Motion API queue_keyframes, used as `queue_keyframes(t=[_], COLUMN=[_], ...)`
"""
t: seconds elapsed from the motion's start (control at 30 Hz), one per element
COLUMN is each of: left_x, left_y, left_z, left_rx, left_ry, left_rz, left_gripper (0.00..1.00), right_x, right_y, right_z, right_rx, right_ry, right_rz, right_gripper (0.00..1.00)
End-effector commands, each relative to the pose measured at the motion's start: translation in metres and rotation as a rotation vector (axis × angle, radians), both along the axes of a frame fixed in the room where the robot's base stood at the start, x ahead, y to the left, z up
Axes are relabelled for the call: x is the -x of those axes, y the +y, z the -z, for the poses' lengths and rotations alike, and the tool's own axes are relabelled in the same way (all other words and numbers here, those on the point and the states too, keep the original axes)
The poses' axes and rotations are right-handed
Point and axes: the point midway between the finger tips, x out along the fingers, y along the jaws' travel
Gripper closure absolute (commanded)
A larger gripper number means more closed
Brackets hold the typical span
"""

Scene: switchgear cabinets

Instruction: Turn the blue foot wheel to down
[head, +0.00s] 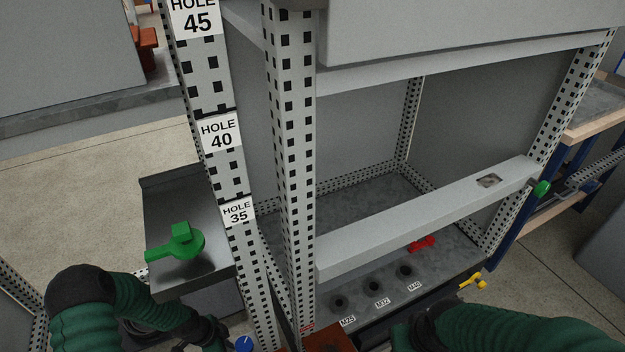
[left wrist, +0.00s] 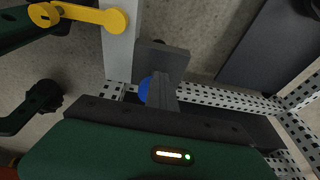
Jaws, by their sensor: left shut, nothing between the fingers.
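The blue foot wheel (head: 244,344) shows only as a small blue piece at the bottom edge of the head view, low beside the perforated post. In the left wrist view the blue wheel (left wrist: 145,90) is partly hidden behind the fingers of my left gripper (left wrist: 163,92). The gripper is shut and empty, its fingers overlapping the wheel in the picture; I cannot tell whether they touch it. In the head view my left arm comes in at the lower left. My right arm shows at the lower right, its gripper out of view.
A green handle (head: 180,243) sits on a grey bracket (head: 165,205) above my left arm. The perforated post (head: 222,165) carries hole labels. A red part (head: 422,243) and a yellow handle (head: 472,281) are to the right. A yellow lever (left wrist: 85,14) shows in the left wrist view.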

Motion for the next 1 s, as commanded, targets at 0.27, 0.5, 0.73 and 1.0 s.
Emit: queue_keyframes(t=[0.27, 0.5, 0.73, 1.0], left_x=[0.019, 0.018, 0.017, 0.020], left_y=[-0.005, -0.007, -0.007, -0.003], left_z=[0.007, 0.005, 0.004, 0.002], left_rx=[0.003, 0.001, 0.001, 0.001], left_ry=[0.033, 0.024, 0.021, 0.020], left_rz=[0.005, 0.002, 0.002, 0.000], left_gripper=[1.00, 1.00, 1.00, 1.00], right_x=[0.000, 0.000, 0.000, 0.000], right_y=[0.000, 0.000, 0.000, 0.000], right_z=[-0.007, -0.011, -0.011, -0.016], right_rx=[0.000, 0.000, 0.000, 0.000], right_ry=[0.000, 0.000, 0.000, 0.000], right_rz=[0.000, 0.000, 0.000, 0.000], right_gripper=[1.00, 1.00, 1.00, 1.00])
